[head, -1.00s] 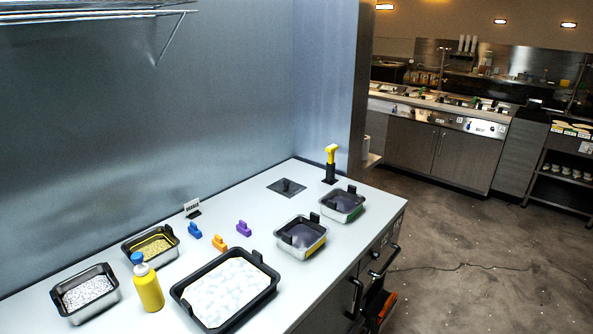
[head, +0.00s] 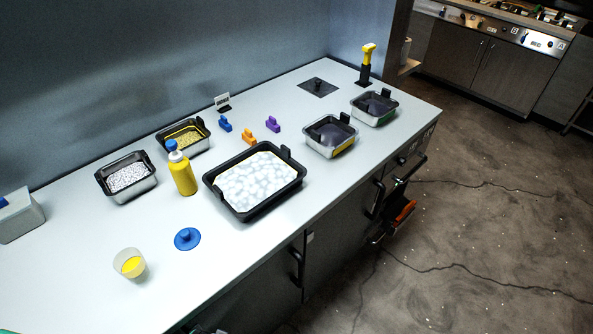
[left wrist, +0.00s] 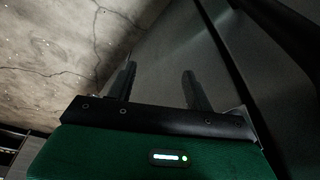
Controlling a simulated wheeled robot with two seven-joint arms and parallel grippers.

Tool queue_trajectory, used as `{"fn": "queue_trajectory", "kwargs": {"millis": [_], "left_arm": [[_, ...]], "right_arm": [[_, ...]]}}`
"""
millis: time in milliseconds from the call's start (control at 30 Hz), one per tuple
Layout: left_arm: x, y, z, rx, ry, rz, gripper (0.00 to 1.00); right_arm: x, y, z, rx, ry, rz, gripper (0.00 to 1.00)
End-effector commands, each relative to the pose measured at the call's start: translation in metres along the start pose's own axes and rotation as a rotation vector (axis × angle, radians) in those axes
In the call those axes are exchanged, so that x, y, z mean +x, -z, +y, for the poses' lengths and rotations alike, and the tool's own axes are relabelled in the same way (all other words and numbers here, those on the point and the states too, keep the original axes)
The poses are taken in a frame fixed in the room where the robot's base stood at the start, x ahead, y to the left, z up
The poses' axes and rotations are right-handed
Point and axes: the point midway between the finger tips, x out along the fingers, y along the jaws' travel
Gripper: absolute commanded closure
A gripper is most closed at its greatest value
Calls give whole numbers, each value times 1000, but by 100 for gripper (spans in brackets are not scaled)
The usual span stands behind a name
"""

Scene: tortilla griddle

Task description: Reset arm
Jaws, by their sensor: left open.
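My left gripper (left wrist: 158,88) shows in the left wrist view with its two dark fingers apart and nothing between them. Beyond the fingers are the cracked floor and a dark flat surface. Neither gripper shows in the head view, so I see no gripper near the things on the counter (head: 90,225).
The counter holds a yellow bottle (head: 183,178), a black-rimmed tray (head: 211,192), several metal pans, a blue lid (head: 187,239) and a cup with yellow contents (head: 130,264). Cabinet handles (head: 297,268) stick out in front. The floor (head: 470,230) at right is open.

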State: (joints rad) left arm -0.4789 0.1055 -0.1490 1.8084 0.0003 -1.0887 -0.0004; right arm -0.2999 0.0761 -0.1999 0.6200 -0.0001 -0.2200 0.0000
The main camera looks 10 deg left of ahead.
Motion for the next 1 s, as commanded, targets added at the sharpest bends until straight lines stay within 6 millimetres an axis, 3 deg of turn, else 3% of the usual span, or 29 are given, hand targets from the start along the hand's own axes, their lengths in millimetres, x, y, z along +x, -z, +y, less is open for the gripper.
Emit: {"fn": "queue_trajectory", "kwargs": {"millis": [33, 200, 500, 700, 800, 1000], "left_arm": [[25, -12, 1, 1, -1, -16, 48], [93, -56, 4, 7, -4, -44, 48], [182, -159, 8, 19, -10, -95, 48], [212, -230, 9, 26, -12, -124, 48], [218, -254, 8, 29, -13, -133, 48], [222, -275, 8, 32, -13, -139, 48]], "right_arm": [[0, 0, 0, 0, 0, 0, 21], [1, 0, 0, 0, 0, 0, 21], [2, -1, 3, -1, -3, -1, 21], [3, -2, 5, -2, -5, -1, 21], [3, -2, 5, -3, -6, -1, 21], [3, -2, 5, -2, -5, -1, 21]]}}
